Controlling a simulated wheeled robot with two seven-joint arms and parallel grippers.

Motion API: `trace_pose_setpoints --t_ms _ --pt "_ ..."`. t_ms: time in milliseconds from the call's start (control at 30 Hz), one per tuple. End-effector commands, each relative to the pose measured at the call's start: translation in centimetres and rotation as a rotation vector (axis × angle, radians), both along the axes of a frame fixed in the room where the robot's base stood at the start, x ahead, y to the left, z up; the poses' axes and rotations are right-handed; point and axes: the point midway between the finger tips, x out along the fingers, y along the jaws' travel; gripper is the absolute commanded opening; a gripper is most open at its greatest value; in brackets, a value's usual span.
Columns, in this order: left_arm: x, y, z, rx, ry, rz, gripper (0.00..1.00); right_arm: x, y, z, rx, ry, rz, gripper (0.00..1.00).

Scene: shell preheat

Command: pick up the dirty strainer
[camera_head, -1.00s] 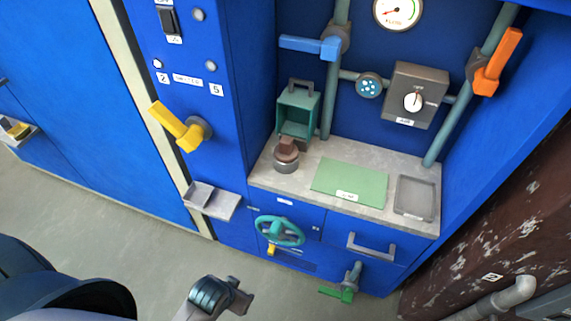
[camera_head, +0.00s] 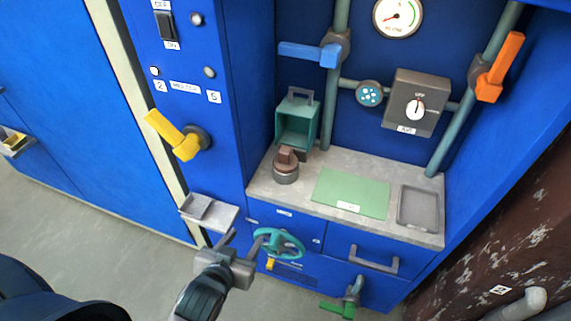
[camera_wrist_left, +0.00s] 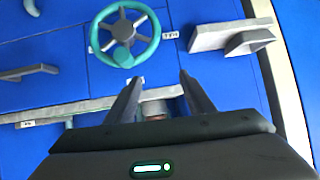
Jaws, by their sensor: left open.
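A short round grey piece with a brown block-shaped top (camera_head: 286,170) stands on the left of the grey counter (camera_head: 262,185), in front of a teal open-fronted box (camera_head: 297,122). I cannot tell for certain whether it is the dirty strainer; no other thing is clearly a strainer. My left gripper (camera_head: 245,240) is open and empty, below and in front of the counter, near the teal handwheel (camera_head: 279,243). In the left wrist view a brownish bit (camera_wrist_left: 156,117) shows between the open fingers (camera_wrist_left: 160,80), mostly hidden by the gripper body. My right gripper is out of view.
A green mat (camera_head: 350,194) and a shallow grey tray (camera_head: 418,207) lie on the counter. A small ledge (camera_head: 222,216) sticks out at left, below a yellow lever (camera_head: 172,135). A drawer handle (camera_head: 374,262) and green valve (camera_head: 345,305) stick out below.

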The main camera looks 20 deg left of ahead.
Motion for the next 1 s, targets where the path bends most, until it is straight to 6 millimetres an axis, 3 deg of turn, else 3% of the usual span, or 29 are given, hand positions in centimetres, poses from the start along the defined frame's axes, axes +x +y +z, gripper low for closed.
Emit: trace_pose_setpoints --t_ms 200,400,600,1000 --pt "3.8 -0.8 4.2 -0.02 -0.269 -0.005 0.48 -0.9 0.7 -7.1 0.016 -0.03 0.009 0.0" --pt "5.6 -2.2 7.7 -0.037 -0.474 -0.042 0.48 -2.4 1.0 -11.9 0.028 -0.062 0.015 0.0" --pt "6.0 -3.0 9.3 -0.046 -0.563 -0.068 0.48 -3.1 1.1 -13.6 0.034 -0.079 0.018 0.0" --pt "6.2 -3.1 9.4 -0.047 -0.569 -0.07 0.48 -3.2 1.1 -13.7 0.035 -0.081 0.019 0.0"
